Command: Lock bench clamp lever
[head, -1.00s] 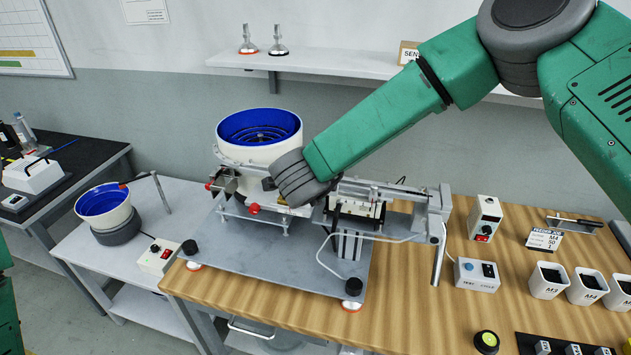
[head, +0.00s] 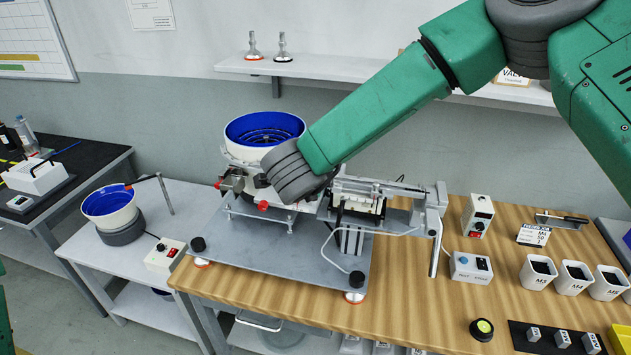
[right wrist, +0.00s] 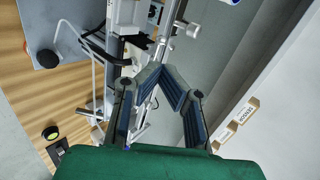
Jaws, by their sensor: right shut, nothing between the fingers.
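The screw feeder rig stands on a grey base plate (head: 300,262) at the bench's left end, with a blue-lined bowl (head: 262,128) at its back. Two red knobs show on it: one at the front (head: 263,205) and one at the left (head: 218,185). A grey bar handle (head: 435,250) hangs at the right end of the slide. I cannot tell for sure which is the clamp lever. My right arm reaches over the rig, and its wrist hides part of it. In the right wrist view my right gripper (right wrist: 182,100) is shut and empty, with rig rails beyond it.
A control box (head: 470,266), a switch box (head: 478,215) and several white bins (head: 538,272) stand on the bench to the right. A second bowl feeder (head: 110,212) is on the left side table.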

